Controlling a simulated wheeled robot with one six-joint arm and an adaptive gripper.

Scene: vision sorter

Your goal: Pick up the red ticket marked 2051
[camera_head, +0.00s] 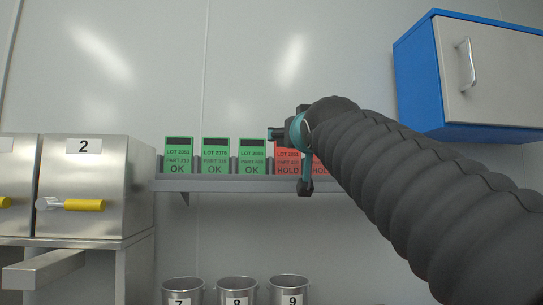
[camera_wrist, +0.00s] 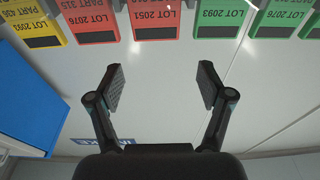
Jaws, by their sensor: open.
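The red ticket marked LOT 2051 (camera_wrist: 155,17) appears upside down at the top middle of the wrist view. In the head view a red HOLD ticket (camera_head: 286,168) stands on the shelf, partly hidden behind my gripper (camera_head: 303,150). In the wrist view my gripper (camera_wrist: 161,85) is open and empty. Its fingertips are spread to either side of the 2051 ticket's column and are apart from it. A second red ticket, LOT 2076 (camera_wrist: 90,17), stands beside it on the left in the wrist view.
Green tickets LOT 2093 (camera_wrist: 217,17) and 2076 (camera_wrist: 279,20) flank it on the right in the wrist view, a yellow ticket (camera_wrist: 36,22) on the left. The grey shelf (camera_head: 220,184) is wall-mounted. A blue cabinet (camera_head: 415,80) hangs right; metal bins (camera_head: 236,284) stand below.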

